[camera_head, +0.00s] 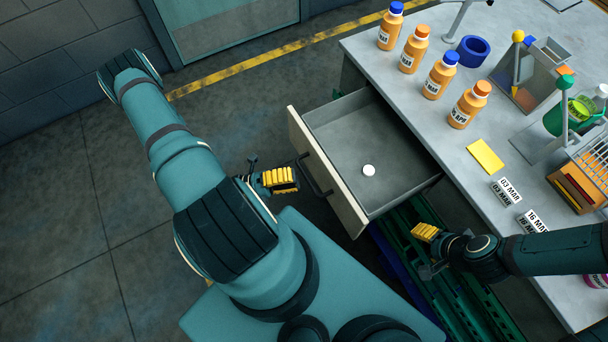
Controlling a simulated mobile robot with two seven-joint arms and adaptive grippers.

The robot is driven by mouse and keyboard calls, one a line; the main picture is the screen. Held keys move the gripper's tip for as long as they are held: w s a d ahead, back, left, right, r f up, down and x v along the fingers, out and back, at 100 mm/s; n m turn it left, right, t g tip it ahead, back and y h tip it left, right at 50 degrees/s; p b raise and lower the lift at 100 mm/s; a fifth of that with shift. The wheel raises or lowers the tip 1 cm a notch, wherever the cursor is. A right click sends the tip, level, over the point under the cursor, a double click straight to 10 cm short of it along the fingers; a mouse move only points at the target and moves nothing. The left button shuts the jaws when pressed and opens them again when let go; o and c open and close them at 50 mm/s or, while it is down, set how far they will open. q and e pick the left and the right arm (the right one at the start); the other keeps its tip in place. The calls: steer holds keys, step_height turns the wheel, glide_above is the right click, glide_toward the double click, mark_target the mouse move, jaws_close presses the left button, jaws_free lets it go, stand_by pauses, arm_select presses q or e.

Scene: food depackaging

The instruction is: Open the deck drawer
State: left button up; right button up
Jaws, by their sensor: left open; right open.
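The deck drawer (346,134) is pulled out from the desk, left of its top in the head view. Its pale front (326,176) faces left and carries a dark handle (315,177). A small round white object (368,171) lies on the drawer floor. My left gripper (285,180) is open with yellow finger pads, just left of the handle; I cannot tell whether it touches it. My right gripper (424,244) is open and empty, low and right of the drawer, beside the desk's front edge.
Several orange bottles (413,50) stand on the desk (464,186), with a blue ring (473,50), a yellow card (485,157) and date labels (506,192). Green rails (425,255) lie below the drawer. The floor (90,235) at left is clear.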

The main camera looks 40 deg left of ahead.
arm_select(q)
steer(key=v, duration=0.8)
steer(key=shift+s, duration=0.1)
stand_by(0.3)
